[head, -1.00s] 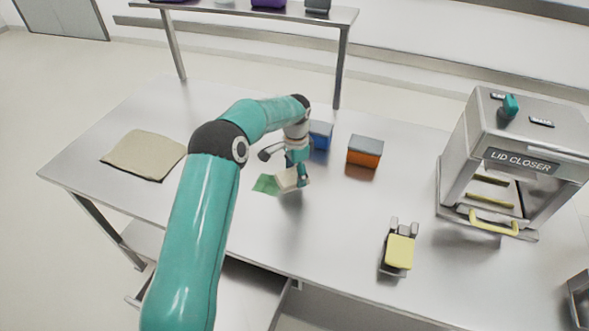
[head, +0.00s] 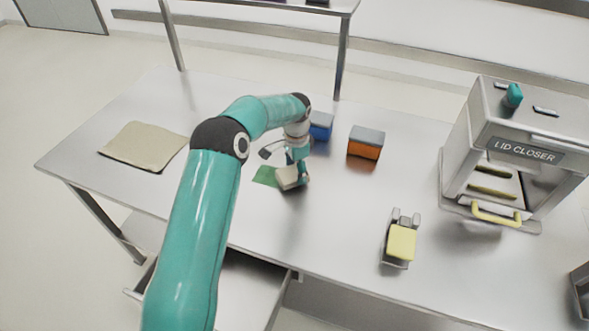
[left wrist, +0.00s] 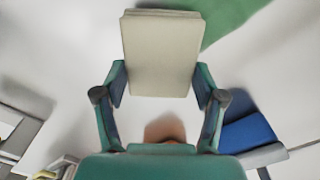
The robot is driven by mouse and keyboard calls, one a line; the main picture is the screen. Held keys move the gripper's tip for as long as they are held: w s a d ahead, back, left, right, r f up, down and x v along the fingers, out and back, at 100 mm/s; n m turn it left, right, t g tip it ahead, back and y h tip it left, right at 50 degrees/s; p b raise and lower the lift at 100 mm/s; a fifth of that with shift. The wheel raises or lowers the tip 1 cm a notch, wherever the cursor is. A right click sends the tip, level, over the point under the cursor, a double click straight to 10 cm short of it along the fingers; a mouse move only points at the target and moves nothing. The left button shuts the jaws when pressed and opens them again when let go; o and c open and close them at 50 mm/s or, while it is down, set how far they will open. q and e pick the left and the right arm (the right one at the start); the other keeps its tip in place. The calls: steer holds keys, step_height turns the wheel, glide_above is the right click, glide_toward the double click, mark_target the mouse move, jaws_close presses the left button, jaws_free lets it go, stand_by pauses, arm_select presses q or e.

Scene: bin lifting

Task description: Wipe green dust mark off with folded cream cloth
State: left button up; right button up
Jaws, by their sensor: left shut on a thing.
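The folded cream cloth (head: 287,181) is held in my left gripper (head: 297,171) over the metal table. In the left wrist view the cloth (left wrist: 162,52) sits between the two fingers of the left gripper (left wrist: 160,88), which are shut on its sides. The green dust mark (head: 265,176) lies on the table just left of the cloth in the head view. In the left wrist view the green mark (left wrist: 228,18) shows at the top, beside and partly behind the cloth. I cannot tell whether the cloth touches the table. My right gripper is not in view.
A blue box (head: 321,126) and an orange box (head: 366,143) stand behind and right of the gripper. A beige mat (head: 143,146) lies at left. A yellow-topped device (head: 401,242) and the lid closer (head: 525,152) are at right. The table's left rear is clear.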

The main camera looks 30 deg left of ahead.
mark_target(284, 168)
arm_select(q)
steer(key=shift+f+b, duration=0.65)
steer(key=shift+f, duration=0.3)
steer(key=shift+s+a+r, duration=0.1)
steer(key=shift+s+a, duration=0.15)
steer(key=shift+a, duration=0.7)
steer(key=shift+s+a+r, duration=0.1)
steer(key=shift+s+a, duration=0.1)
steer(key=shift+a, duration=0.7)
steer(key=shift+s+a+f, duration=0.1)
steer(key=shift+s+a, duration=0.15)
steer(key=shift+a, duration=0.8)
steer(key=shift+s+a+f, duration=0.1)
steer(key=shift+s+a, duration=0.15)
steer(key=shift+a, duration=0.75)
steer(key=shift+s+a+p, duration=0.2)
steer(key=shift+s+a, duration=0.1)
steer(key=shift+a, duration=0.7)
steer(key=shift+s+a+p, duration=0.2)
steer(key=shift+s+a, duration=0.05)
steer(key=shift+a, duration=0.7)
steer(key=shift+d, duration=0.15)
